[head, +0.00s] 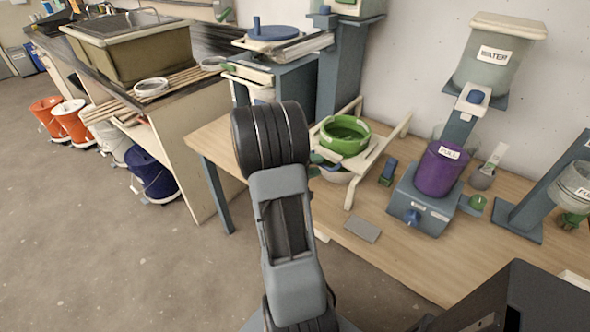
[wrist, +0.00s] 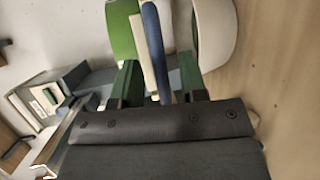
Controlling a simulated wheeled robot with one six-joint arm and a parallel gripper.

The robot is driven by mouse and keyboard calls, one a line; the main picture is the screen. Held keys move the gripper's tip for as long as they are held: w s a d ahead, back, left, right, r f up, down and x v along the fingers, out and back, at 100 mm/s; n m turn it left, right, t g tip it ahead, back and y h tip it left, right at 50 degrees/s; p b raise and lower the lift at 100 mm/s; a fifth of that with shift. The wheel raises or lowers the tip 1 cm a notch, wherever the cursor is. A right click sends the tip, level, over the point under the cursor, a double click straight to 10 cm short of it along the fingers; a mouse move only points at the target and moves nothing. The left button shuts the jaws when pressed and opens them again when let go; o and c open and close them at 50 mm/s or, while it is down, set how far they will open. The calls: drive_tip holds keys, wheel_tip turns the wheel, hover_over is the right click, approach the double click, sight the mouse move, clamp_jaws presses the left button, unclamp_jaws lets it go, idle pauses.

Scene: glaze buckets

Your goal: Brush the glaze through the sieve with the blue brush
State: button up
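In the wrist view, the green sieve (wrist: 121,32) is at upper left and the white bowl (wrist: 219,35) at upper right. My gripper (wrist: 158,72) has its green fingers apart, beside the sieve. A long blue bar, perhaps the blue brush (wrist: 157,48), runs between the fingers with gaps on both sides. In the head view my arm mostly hides the gripper and this bar. The glaze inside the sieve cannot be made out.
A purple bucket labelled FULL (head: 441,169) stands on a grey-blue base to the right. A small blue-and-green block (head: 388,172) and a grey tile (head: 362,229) lie between. A WATER bucket (head: 490,66) is above. The bench front (head: 400,265) is mostly clear.

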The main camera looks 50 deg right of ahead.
drive_tip(key=b+v, duration=0.1)
drive_tip(key=v, duration=1.1)
drive_tip(key=shift+r, duration=0.1)
